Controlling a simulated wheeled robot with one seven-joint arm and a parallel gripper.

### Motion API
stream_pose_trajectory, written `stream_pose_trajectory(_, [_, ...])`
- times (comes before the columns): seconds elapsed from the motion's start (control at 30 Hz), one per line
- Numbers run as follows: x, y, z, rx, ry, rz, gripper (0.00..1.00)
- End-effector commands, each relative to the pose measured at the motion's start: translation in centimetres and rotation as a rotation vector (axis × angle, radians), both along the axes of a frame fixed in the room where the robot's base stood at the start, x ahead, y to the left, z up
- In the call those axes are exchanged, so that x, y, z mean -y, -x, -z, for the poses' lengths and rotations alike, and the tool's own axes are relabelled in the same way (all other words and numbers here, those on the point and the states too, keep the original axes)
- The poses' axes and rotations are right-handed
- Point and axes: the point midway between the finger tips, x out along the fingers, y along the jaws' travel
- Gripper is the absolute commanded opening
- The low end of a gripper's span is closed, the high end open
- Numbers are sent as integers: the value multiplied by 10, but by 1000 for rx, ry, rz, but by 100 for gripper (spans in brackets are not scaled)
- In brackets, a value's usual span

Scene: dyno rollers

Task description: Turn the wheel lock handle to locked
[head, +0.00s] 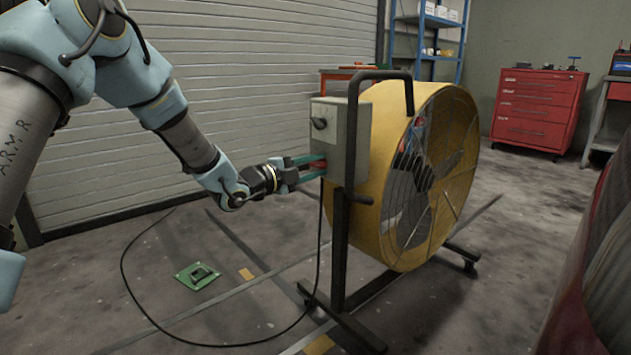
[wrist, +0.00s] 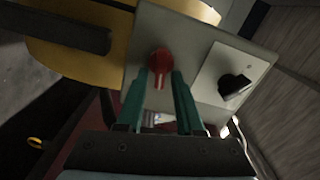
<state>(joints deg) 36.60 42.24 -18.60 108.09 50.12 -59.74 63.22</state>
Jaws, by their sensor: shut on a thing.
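A red handle (head: 318,167) sits on the face of the grey box (head: 344,117) fixed to the yellow drum fan. My gripper (head: 314,168), with green fingers, reaches it from the left and is shut on it. In the wrist view the red handle (wrist: 160,60) shows between the two fingertips (wrist: 161,78), against the light grey plate. The fingers hide part of the handle. I see no lock marks, so I cannot tell its set position.
A black knob (wrist: 235,86) sits on the same box beside the red handle. The fan (head: 385,135) stands on a black wheeled frame (head: 340,240). A black cable (head: 128,285) loops over the floor, near a green plate (head: 197,276). A red car body (head: 600,270) is at right.

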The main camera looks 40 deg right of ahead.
Motion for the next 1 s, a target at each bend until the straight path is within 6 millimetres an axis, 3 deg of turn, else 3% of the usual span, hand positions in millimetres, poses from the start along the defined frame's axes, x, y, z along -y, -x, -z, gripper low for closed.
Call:
stream_pose_trajectory(0.03, [-1, 0, 7, 34, 1, -1, 0])
stream_pose_trajectory(0.4, [-1, -1, 6, 199, 8, -3, 0])
stream_pose_trajectory(0.97, [-1, -1, 5, 230, 9, -2, 0])
stream_pose_trajectory(1.0, [-1, -1, 5, 230, 9, -2, 37])
